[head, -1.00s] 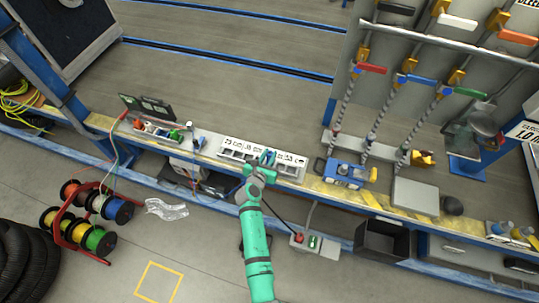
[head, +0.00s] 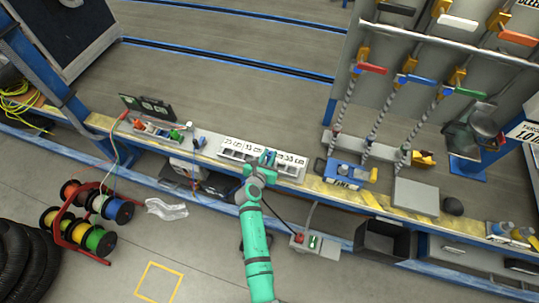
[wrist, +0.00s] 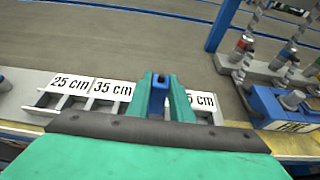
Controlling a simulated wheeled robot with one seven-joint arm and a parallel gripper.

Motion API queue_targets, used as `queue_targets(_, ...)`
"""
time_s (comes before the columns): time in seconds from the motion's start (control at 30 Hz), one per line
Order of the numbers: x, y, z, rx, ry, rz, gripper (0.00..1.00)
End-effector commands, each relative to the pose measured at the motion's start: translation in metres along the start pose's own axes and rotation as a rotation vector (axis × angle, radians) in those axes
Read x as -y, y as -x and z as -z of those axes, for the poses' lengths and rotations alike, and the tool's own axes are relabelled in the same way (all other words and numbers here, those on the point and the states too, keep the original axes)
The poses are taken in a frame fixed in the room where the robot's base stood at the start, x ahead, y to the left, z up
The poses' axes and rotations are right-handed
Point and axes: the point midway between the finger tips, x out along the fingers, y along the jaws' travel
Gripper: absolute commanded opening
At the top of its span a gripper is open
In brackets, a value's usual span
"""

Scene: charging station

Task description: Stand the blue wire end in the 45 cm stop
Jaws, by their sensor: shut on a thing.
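My gripper (head: 268,158) is over the right half of the white stop rack (head: 230,156) on the bench. In the wrist view, its green fingers (wrist: 161,95) are shut on the blue wire end (wrist: 159,92), seen between them. The rack's 25 cm label (wrist: 72,83) and 35 cm label (wrist: 112,89) show left of the fingers. A partly covered label ending in "5 cm" (wrist: 201,101) shows to the right. The fingers cover the label and compartment between these. I cannot tell whether the wire end's lower part touches the rack.
A blue device (head: 347,173) stands right of the rack, close by. Upright twisted rods with coloured handles (head: 372,68) stand farther right. A tray of small coloured parts (head: 157,130) lies to the left. The floor behind the bench is clear.

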Motion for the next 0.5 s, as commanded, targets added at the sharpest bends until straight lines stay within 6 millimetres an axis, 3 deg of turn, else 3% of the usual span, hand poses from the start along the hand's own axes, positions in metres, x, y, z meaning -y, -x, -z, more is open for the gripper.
queue_targets(0.5,0.0,-0.0036,0.0076,0.001,0.0,0.001,0.0)
